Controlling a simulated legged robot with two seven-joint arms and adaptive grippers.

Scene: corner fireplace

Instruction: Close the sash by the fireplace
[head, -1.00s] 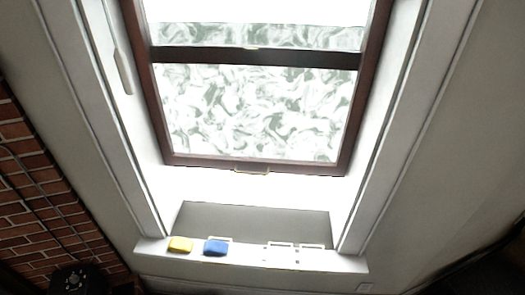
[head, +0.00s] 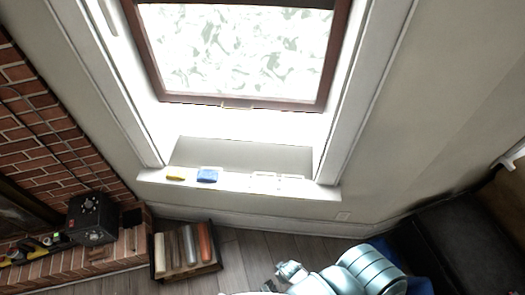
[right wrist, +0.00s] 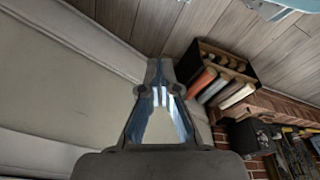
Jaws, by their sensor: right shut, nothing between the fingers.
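The sash (head: 235,104) has a dark red-brown frame and patterned glass, at the top of the head view. A small brass-coloured handle (head: 237,105) sits at the middle of its bottom rail. A bright white band lies between this rail and the sill (head: 325,192); glare hides whether it is an open gap. My right gripper (head: 290,270) is low in the head view, well below the sill and apart from the sash. In the right wrist view my right gripper (right wrist: 160,66) has its fingertips together, with nothing held. My left gripper is not in view.
A yellow block (head: 175,178) and a blue block (head: 208,175) lie on the sill's left part. A crate (head: 187,271) of rolls or books stands on the floor by the brick fireplace (head: 60,150), with a black box (head: 92,218) nearby. A dark seat (head: 455,245) stands right.

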